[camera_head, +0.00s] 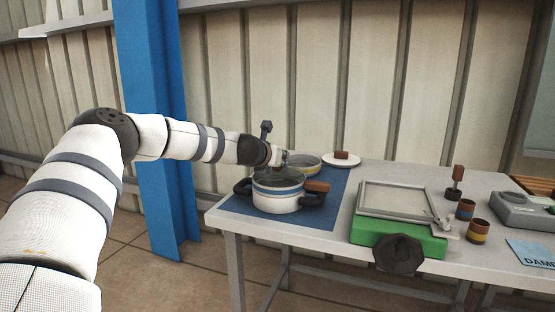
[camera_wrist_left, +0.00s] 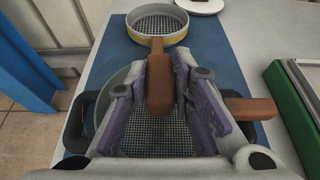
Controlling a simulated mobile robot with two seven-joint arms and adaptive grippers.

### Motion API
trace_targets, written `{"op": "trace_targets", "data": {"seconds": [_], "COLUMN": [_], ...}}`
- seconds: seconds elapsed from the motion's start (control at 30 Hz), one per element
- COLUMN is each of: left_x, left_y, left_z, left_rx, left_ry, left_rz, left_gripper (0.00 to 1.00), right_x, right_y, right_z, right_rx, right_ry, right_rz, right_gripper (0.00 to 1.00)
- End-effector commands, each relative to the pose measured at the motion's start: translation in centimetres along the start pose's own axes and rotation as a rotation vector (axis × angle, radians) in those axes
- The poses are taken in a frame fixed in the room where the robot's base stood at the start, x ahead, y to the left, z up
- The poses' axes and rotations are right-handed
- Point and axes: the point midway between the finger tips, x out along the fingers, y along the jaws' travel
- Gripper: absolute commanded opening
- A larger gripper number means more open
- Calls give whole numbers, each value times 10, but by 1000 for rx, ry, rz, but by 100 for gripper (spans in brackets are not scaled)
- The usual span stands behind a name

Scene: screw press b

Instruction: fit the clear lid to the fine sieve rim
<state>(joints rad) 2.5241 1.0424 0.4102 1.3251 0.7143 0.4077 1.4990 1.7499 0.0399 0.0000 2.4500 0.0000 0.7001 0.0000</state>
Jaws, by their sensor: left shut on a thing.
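My left gripper (camera_head: 280,160) is over the pot. In the left wrist view it (camera_wrist_left: 167,85) is shut on a brown grip, which appears to be the knob of the clear lid (camera_head: 278,178). The lid's edge is hard to make out, and I cannot tell whether it touches the rim. Below is the blue-banded sieve (camera_head: 270,187), which appears to be the fine sieve, seated in the white pot (camera_head: 275,203). Its mesh (camera_wrist_left: 157,138) shows between my fingers, and its brown handle (camera_wrist_left: 250,108) points right. My right gripper is not in view.
A yellow-banded sieve (camera_head: 305,163) stands behind the pot on the blue mat (camera_head: 322,215). A white plate (camera_head: 353,161) with a brown block is farther back. A green press frame (camera_head: 375,235), brown cups and a grey device (camera_head: 525,212) fill the right side.

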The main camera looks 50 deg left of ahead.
Motion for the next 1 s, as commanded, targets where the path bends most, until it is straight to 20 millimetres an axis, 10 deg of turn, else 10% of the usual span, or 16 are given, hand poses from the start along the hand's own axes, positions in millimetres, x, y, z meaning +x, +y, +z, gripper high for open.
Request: {"op": "trace_targets", "data": {"seconds": [1.0], "left_x": [9], "left_y": [0], "left_z": [-20], "left_rx": [-1], "left_ry": [3], "left_rz": [0], "left_gripper": [0], "right_x": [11], "right_y": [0], "right_z": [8], "right_rx": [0], "right_ry": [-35], "right_rz": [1], "right_gripper": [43]}}
